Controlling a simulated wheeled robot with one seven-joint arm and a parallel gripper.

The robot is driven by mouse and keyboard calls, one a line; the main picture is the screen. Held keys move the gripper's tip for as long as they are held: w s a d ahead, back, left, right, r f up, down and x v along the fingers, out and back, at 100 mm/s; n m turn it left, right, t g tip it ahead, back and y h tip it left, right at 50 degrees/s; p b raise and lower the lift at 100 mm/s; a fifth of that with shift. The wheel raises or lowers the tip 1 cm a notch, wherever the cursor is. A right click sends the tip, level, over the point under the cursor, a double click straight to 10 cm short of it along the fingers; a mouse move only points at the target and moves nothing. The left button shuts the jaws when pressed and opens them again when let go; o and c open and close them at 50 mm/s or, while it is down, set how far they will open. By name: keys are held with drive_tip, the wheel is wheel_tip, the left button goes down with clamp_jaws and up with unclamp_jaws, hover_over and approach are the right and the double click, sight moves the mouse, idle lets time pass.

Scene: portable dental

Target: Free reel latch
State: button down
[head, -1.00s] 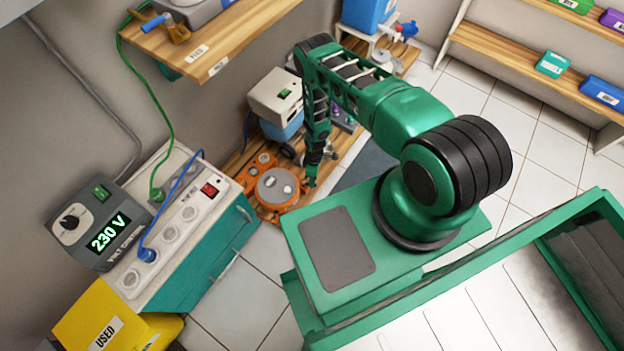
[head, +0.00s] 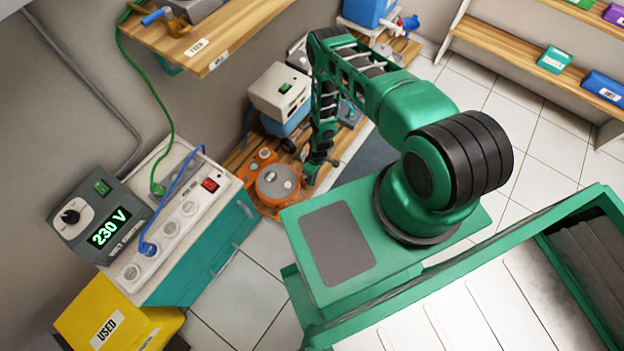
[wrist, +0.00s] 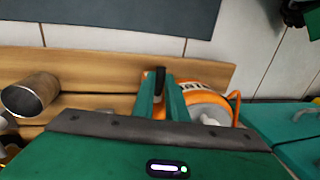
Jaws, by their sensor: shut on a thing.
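The orange cable reel (head: 266,211) with its round grey top (head: 279,182) sits on the low wooden shelf in the head view. My gripper (head: 309,176) is at its right edge, pointing down. In the wrist view, the reel (wrist: 208,73) shows behind and right of my gripper (wrist: 161,82), with part of its lettering and its grey hub. A small dark upright piece (wrist: 160,80) stands between the two green fingers, which are shut on it. It looks like the reel's latch, but its lower part is hidden by the fingers.
A beige and blue unit (head: 281,95) stands behind the reel on the shelf. The white and teal socket cabinet (head: 198,255) is at the left. A metal cup (wrist: 31,95) lies left of my gripper in the wrist view. Tiled floor lies open beyond the shelf edge.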

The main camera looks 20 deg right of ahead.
drive_tip(key=shift+w, duration=0.2)
drive_tip(key=c, duration=1.8)
unclamp_jaws()
drive_tip(key=shift+o, duration=0.2)
drive_tip(key=shift+s, duration=0.1)
drive_tip(key=shift+r, duration=0.1)
wheel_tip(320, 180, up, 10)
drive_tip(key=w+d, duration=0.1)
drive_tip(key=d, duration=0.1)
drive_tip(key=shift+r, duration=0.2)
